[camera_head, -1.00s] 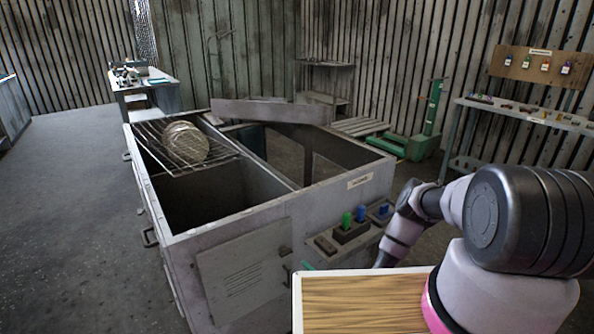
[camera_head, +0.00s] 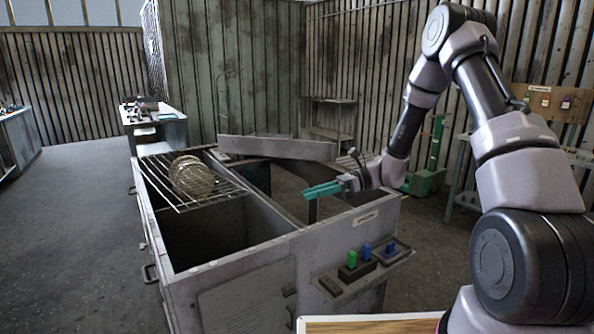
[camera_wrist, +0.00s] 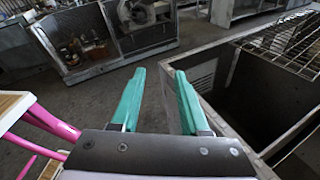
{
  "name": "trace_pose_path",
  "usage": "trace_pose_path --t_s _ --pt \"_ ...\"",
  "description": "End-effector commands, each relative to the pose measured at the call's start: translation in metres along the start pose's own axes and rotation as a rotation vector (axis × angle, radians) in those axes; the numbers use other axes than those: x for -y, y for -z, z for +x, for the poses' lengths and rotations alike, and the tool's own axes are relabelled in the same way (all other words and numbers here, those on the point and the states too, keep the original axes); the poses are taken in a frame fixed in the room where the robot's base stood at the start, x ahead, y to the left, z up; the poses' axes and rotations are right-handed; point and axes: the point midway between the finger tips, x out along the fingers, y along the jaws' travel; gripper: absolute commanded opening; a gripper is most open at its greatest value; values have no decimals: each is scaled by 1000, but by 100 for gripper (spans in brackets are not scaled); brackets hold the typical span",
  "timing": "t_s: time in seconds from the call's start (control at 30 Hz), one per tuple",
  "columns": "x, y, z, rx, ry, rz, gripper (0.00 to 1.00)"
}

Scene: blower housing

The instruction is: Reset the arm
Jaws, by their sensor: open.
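My gripper (camera_head: 322,190) has teal fingers and is at the end of my raised, bent arm. In the head view it is above the right-hand part of the grey blower housing (camera_head: 245,245), near its labelled right end. In the wrist view the two teal fingers of my gripper (camera_wrist: 155,88) are apart with nothing between them. The housing's edge and wire rack (camera_wrist: 285,45) lie to the right of the fingers there.
A round metal cage-like part (camera_head: 190,177) lies on the housing's wire rack (camera_head: 165,192). A shelf on the housing's end holds green and blue pieces (camera_head: 352,259). A workbench (camera_head: 155,122) stands at the back left. Open floor (camera_head: 75,230) lies to the left.

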Motion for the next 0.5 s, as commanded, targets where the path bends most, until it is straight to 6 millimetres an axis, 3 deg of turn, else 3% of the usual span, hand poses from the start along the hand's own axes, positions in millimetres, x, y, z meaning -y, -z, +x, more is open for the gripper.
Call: trace_pose_path --t_s 0.1,0.5 --pt "-29 -32 -17 -150 -28 -173 45" --pt "-127 -98 -84 -649 -74 -698 45"
